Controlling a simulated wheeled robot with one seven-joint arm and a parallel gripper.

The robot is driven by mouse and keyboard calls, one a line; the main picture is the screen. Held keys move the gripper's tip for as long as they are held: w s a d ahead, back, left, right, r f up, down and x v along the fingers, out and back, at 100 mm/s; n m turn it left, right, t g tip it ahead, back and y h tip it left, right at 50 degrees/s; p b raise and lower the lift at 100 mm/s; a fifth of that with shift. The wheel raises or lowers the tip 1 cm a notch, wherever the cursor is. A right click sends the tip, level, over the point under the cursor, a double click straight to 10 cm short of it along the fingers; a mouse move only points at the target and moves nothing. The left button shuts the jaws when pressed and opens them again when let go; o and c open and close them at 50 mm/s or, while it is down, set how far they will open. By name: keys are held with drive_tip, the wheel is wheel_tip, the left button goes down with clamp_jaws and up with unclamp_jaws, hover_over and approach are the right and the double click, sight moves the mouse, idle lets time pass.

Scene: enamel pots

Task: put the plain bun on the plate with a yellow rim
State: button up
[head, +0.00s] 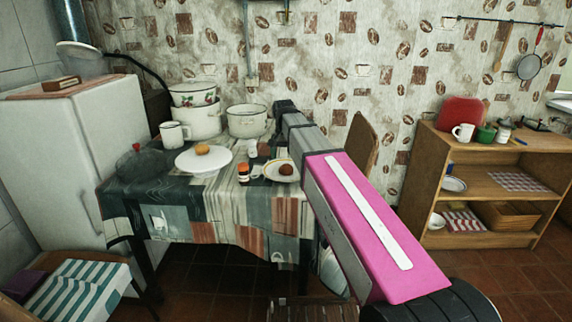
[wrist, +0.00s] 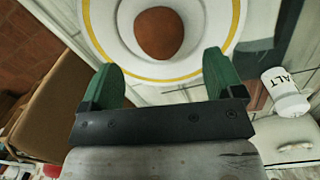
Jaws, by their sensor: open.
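A plate with a yellow rim (head: 272,178) stands at the right front of the table, next to my arm. It also shows at the top of the wrist view (wrist: 92,28). A dark brown bun (head: 286,169) lies on it and shows close up in the wrist view (wrist: 159,33). A lighter golden bun (head: 203,149) lies on a larger white plate (head: 203,163) to its left; its surface is too small to judge. My gripper (wrist: 160,66) is open and empty, its green fingers apart near the yellow-rimmed plate's edge. My arm hides it in the head view.
A white salt shaker (wrist: 286,92) stands right of my gripper in the wrist view. A small orange-labelled jar (head: 243,173) stands between the plates. A white mug (head: 174,134), enamel pots (head: 247,121) and a dark glass lid (head: 139,163) crowd the table's back and left.

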sight(285, 165)
wheel_tip(285, 165, up, 7)
drive_tip(key=shift+a+f, duration=0.15)
